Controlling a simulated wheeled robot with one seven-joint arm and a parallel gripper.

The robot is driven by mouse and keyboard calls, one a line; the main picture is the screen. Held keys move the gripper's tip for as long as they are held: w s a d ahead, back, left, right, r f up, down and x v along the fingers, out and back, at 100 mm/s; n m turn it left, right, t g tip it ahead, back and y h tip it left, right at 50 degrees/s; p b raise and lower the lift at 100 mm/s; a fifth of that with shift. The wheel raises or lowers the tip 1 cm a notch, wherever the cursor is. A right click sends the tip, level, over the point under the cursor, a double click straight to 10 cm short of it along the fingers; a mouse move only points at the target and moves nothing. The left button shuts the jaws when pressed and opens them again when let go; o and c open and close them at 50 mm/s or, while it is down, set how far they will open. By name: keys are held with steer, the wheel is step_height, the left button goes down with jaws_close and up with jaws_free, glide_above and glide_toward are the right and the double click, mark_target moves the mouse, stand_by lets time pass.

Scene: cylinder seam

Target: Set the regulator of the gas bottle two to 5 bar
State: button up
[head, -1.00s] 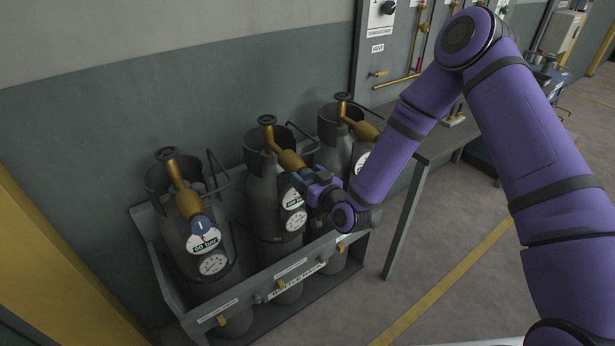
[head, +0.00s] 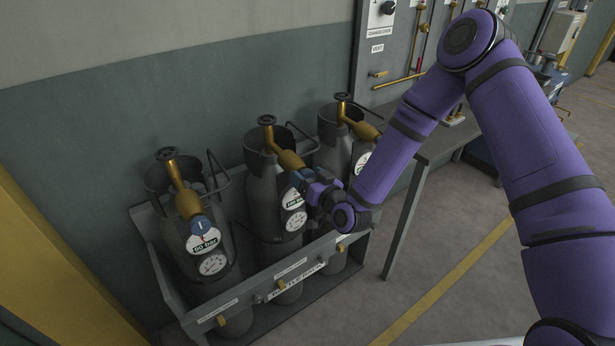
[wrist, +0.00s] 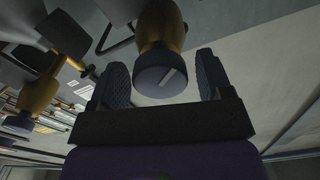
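The middle gas bottle (head: 266,195) stands in a rack between two others. Its brass regulator (head: 289,160) ends in a blue-grey knob (head: 297,178), which shows in the wrist view (wrist: 163,80) with a pale slanted line on its face. Below are a white label plate (head: 293,199), partly covered and too small to read surely, and a round gauge (head: 295,221). My gripper (head: 308,183) is at the knob. In the wrist view my gripper (wrist: 162,68) is open, one finger each side of the knob, with gaps on both sides.
The left bottle (head: 200,260) has its own knob (head: 201,225) and gauge. The right bottle (head: 335,150) is partly behind my arm. The rack's front rail (head: 235,302) runs below the gauges. A grey table (head: 425,152) stands at right; the floor before it is clear.

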steer(key=v, duration=1.1)
steer(key=shift+w, duration=0.2)
stand_by(0.4)
steer(key=d+r+n+g+h, duration=0.1)
steer(key=d+r+g+h, duration=0.25)
steer(key=d+r, duration=0.5)
steer(key=d+r+n+g+h, duration=0.15)
steer(key=d+r+h, duration=0.3)
steer(key=r, duration=0.75)
steer(key=s+d+r+m+g, duration=0.1)
steer(key=s+d+r+m, duration=0.1)
steer(key=s, duration=0.6)
steer(key=s+d+r+m+g+h, duration=0.1)
steer(key=s+d+r+m+g, duration=0.1)
steer(key=s+d+r, duration=0.2)
steer(key=s+d+r+m+g+h, duration=0.1)
steer(key=s+d+r, duration=0.3)
steer(key=s+r, duration=0.4)
steer(key=s+m, duration=0.1)
steer(key=s, duration=0.4)
steer(key=shift+s+r+g, duration=0.15)
steer(key=shift+s+g, duration=0.15)
steer(key=shift+g, duration=0.1)
